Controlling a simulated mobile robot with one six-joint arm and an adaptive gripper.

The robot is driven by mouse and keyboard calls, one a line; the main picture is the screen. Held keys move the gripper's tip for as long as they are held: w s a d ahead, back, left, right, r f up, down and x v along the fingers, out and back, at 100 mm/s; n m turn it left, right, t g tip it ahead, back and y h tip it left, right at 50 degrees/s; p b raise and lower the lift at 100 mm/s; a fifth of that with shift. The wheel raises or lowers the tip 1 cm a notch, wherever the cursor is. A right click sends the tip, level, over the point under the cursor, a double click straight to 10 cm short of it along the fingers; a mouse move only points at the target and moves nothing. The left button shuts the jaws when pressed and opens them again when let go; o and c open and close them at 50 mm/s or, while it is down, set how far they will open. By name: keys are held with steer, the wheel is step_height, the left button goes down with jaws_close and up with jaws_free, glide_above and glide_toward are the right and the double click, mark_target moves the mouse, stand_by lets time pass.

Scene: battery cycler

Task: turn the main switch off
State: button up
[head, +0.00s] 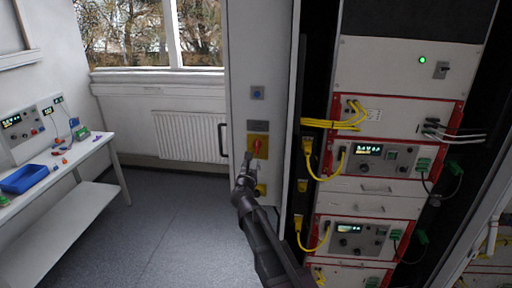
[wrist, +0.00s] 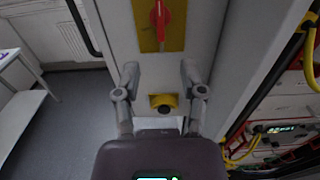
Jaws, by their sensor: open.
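The main switch (head: 257,146) is a red handle on a yellow plate, on the front of the tall light-grey cabinet panel. In the wrist view the red handle (wrist: 160,18) stands upright at the top centre, on its yellow plate (wrist: 147,38). My gripper (head: 246,160) is just below the switch in the head view. In the wrist view my gripper (wrist: 158,76) has its two fingers apart with nothing between them, and the handle lies beyond the fingertips. I cannot tell the exact gap to the panel.
The rack at right holds several red-edged units with yellow cables (head: 330,124). A white bench (head: 60,170) with a blue tray (head: 24,178) stands at left. The grey floor between is clear.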

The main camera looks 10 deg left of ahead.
mark_target(257, 147)
steer(key=w, duration=1.3)
steer(key=shift+w+d, duration=0.2)
steer(key=shift+w, duration=0.2)
jaws_close()
steer(key=shift+a, duration=0.1)
